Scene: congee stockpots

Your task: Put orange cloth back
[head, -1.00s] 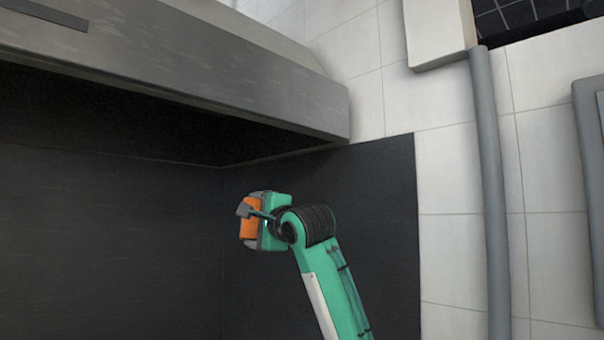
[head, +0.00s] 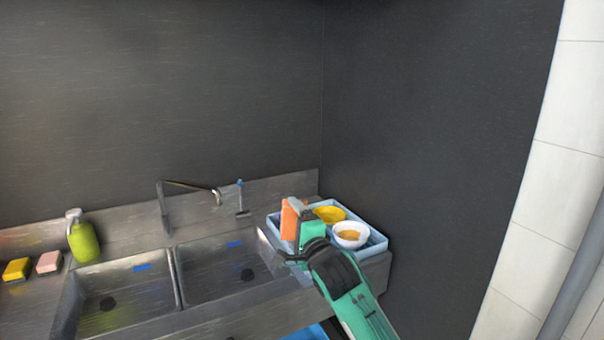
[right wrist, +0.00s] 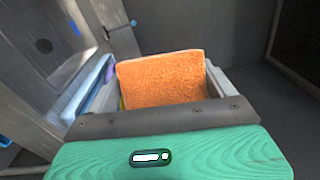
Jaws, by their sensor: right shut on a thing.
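My right gripper (head: 297,211) is shut on the orange cloth (head: 289,219), a thick upright block. In the head view it is in front of the left part of a light blue tray (head: 377,244); I cannot tell whether the cloth touches the tray. The right wrist view shows the cloth (right wrist: 162,78) squarely between the two fingers, with its broad face toward the camera. The tray's left edge also shows there, beside the cloth. My left gripper is not in view.
The tray at the sink's right end holds a yellow bowl (head: 329,213) and a white bowl (head: 350,235). A two-basin metal sink (head: 178,270) has a faucet (head: 190,185). A green soap bottle (head: 83,238), pink sponge (head: 49,262) and yellow sponge (head: 16,269) stand left. Dark walls close the corner.

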